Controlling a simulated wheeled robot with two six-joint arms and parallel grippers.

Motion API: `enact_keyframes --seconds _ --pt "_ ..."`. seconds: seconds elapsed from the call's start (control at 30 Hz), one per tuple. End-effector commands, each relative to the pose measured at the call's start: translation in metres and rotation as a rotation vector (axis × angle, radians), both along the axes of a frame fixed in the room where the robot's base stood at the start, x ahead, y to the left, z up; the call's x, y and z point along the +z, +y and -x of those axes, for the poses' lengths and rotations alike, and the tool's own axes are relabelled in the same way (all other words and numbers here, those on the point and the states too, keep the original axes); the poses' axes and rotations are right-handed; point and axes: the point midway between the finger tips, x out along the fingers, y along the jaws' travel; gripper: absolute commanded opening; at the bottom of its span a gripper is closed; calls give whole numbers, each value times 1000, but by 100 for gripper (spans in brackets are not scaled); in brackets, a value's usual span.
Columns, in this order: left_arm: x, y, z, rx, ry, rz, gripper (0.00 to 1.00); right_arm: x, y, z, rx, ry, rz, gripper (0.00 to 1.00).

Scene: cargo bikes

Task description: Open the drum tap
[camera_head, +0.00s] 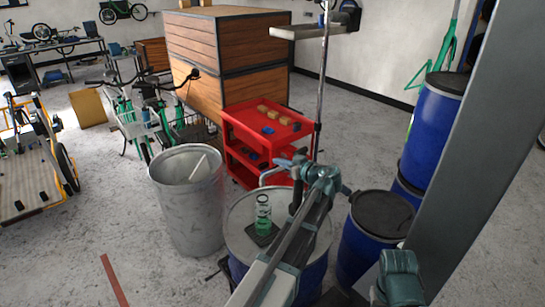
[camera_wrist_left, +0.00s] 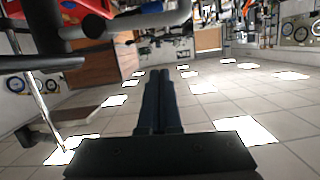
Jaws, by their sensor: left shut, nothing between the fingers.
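A drum (camera_head: 238,212) with a pale round lid stands at the lower middle of the head view. A grey bent pipe (camera_head: 268,174) shows above its far side, partly hidden by my left arm. In the left wrist view, which looks upside down, a grey pipe with a black fitting (camera_wrist_left: 85,28) crosses the top left; I cannot tell the tap handle's position. A bottle with green liquid (camera_head: 263,217) stands on a dark pad on the lid. My left gripper (camera_head: 284,161) is shut and empty near the pipe; its dark fingers (camera_wrist_left: 158,95) point away from the wrist camera.
A galvanized bin (camera_head: 185,205) stands left of the drum. A red cart (camera_head: 262,118) is behind it. Blue drums with dark lids (camera_head: 382,212) stand at the right, beside a grey post (camera_head: 480,160). A metal pole (camera_head: 321,80) rises behind the drum.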

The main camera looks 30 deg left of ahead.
Motion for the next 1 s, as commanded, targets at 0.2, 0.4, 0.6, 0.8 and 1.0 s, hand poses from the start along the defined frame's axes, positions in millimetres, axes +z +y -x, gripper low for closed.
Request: enact_keyframes --seconds 0.2,0.4,0.6,0.8,1.0 --pt "7 -24 11 0 0 0 0 7 0 0 -1 0 0 0" --pt "8 -30 13 0 0 0 0 8 0 0 -2 0 0 0" --pt "8 -30 13 1 0 0 0 8 0 0 -2 0 0 0" --pt "8 -30 13 1 0 0 0 8 0 0 -2 0 0 0" --pt "-11 -44 28 -18 79 41 0 3 0 0 -2 0 0 0"
